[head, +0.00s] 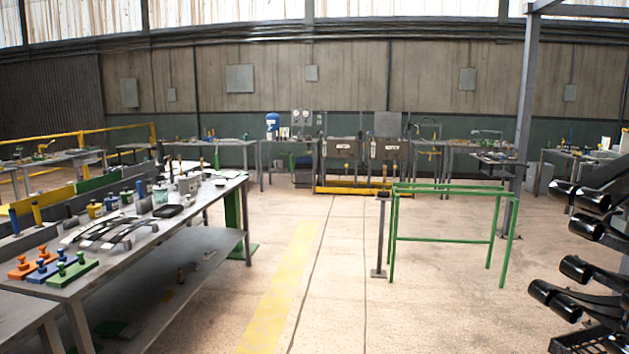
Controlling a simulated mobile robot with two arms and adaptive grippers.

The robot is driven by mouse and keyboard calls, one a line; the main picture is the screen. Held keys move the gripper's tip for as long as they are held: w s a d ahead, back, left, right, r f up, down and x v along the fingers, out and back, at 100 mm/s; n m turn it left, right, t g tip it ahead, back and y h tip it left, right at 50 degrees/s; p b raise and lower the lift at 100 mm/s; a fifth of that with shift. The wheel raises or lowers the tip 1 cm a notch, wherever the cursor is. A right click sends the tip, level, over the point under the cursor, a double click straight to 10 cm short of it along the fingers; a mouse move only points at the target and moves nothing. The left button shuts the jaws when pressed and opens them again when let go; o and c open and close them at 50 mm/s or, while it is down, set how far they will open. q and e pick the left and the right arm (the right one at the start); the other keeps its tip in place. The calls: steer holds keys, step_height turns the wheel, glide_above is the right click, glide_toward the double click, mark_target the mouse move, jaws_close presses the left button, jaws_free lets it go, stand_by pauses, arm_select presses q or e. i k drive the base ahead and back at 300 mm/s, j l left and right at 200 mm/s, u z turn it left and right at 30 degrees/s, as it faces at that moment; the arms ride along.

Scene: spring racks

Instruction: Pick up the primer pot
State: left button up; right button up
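Several small pots and jars stand on the long grey workbench (215,190) at the left. A grey pot (188,184) stands towards the bench's far end. Neither of my grippers shows in the head view.
Curved grey leaf springs (105,232) and orange, blue and green blocks (72,271) lie on the near part of the bench. A green frame (450,188) stands right of centre. A rack with black rollers (600,235) is at the right. The floor between is clear.

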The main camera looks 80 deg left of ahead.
mark_target(147, 183)
steer(key=u, duration=3.75)
steer(key=i+l+z, duration=0.4)
steer(key=i, duration=0.65)
steer(key=i+z, duration=0.35)
steer(key=i, duration=2.45)
steer(key=i+u, duration=0.15)
steer(key=i, duration=0.45)
steer(key=i+l+u, duration=0.15)
steer(key=i, duration=0.4)
steer(key=i+l+u, duration=0.15)
steer(key=i, duration=0.45)
steer(key=l, duration=0.1)
